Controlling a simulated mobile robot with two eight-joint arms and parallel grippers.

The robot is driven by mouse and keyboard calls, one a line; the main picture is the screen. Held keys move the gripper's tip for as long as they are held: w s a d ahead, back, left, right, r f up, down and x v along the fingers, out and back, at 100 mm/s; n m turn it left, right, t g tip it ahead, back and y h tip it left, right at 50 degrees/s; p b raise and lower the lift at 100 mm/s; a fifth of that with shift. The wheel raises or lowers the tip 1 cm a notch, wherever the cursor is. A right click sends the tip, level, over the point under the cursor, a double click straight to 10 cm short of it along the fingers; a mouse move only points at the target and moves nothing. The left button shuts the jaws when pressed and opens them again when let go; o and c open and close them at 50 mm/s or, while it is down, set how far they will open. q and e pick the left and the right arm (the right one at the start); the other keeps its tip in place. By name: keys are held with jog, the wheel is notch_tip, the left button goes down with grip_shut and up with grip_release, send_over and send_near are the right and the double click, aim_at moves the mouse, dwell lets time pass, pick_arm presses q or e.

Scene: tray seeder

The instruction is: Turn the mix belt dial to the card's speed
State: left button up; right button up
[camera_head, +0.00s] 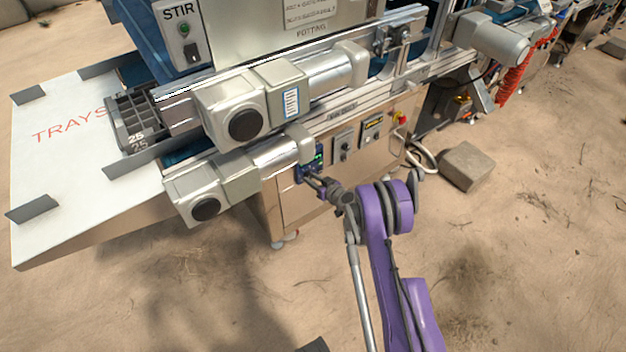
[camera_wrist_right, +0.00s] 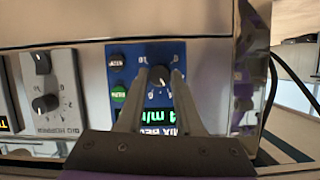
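The blue mix belt panel (camera_wrist_right: 150,55) is on the machine's front; it also shows in the head view (camera_head: 311,167). Its dark round dial (camera_wrist_right: 159,76) has marks around it. Below the dial is a lit green display (camera_wrist_right: 160,117), upside down and partly hidden by my fingers; its full reading cannot be made out. My right gripper (camera_wrist_right: 160,72) points at the panel with its fingers apart, one on each side of the dial; contact is not clear. It shows small in the head view (camera_head: 318,183). My left gripper is out of view. No speed card is readable.
A grey panel with a black knob (camera_wrist_right: 45,103) is beside the blue one. Motor housings (camera_head: 232,118) jut out above and left of the panel. A red button (camera_head: 401,118) is at right. A stone block (camera_head: 466,166) lies on the sandy floor.

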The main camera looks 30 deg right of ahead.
grip_shut()
jog(key=shift+m, duration=0.3)
jog(key=shift+d+m+y+b, duration=0.2)
jog(key=shift+m+y+b, duration=0.15)
jog(key=shift+m+y, duration=0.3)
jog(key=shift+d+f+m+y+b, duration=0.1)
jog(key=shift+m+y+b, duration=0.5)
jog(key=shift+m, duration=0.35)
jog(key=m+y+b, duration=0.1)
jog(key=m, duration=0.1)
jog(key=m+y+b, duration=0.1)
jog(key=shift+d+f+m+t+y, duration=0.1)
jog(key=shift+f+m+t+y, duration=0.1)
jog(key=shift+m+t+y, duration=0.15)
jog(key=shift+d+m+t+y+b, duration=0.1)
jog(key=shift+m+t+y+b, duration=0.25)
jog(key=shift+m+b, duration=0.65)
jog(key=shift+m+t+y+b, duration=0.3)
jog(key=shift+m+b, duration=0.35)
jog(key=shift+m, duration=0.5)
